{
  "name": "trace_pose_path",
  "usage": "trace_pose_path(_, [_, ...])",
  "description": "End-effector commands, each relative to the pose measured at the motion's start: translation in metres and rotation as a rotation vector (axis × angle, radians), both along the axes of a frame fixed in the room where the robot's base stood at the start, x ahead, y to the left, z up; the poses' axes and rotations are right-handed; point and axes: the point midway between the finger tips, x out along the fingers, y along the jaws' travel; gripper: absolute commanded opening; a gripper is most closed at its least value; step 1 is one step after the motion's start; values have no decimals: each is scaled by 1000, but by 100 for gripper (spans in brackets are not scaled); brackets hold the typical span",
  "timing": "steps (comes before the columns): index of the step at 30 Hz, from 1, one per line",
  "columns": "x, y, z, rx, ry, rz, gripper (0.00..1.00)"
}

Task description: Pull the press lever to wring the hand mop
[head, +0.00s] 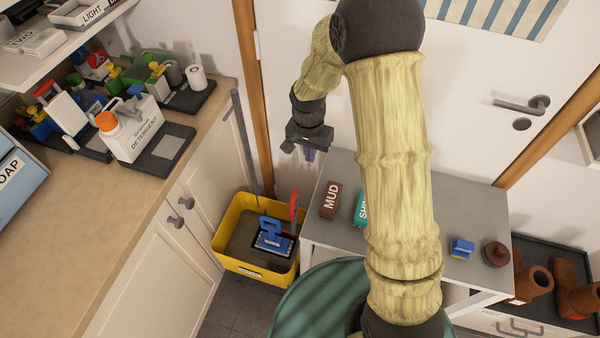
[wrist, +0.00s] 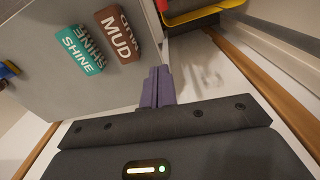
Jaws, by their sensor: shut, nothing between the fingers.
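The yellow bucket (head: 228,262) stands on the floor between the counter and the grey-topped cabinet. A blue hand mop (head: 272,240) with a loop handle lies in it, at the right side. A red press lever (head: 294,206) stands upright at the bucket's right rim, beside the cabinet. My gripper (head: 310,154) is above and beyond the bucket, near the white door, apart from the lever. Its purple fingers (wrist: 157,88) are together with nothing between them. In the wrist view only part of the yellow bucket rim (wrist: 205,13) shows, at the top; the mop is not visible there.
The cabinet top (head: 333,183) holds a brown MUD block (head: 330,200), a teal SHINE block (head: 360,210), a blue item (head: 461,248) and a brown round piece (head: 496,253). The counter (head: 90,240) is at left, with a detergent bottle (head: 130,132).

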Motion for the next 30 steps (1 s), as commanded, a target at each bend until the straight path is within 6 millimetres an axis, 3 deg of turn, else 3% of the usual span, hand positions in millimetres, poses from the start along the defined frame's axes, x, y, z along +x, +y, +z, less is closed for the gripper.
trace_pose_path(5, [11,14,-9,-11,17,-55,0])
trace_pose_path(19, [10,14,-19,-12,20,-58,0])
trace_pose_path(30, [9,10,-76,-12,21,-58,0])
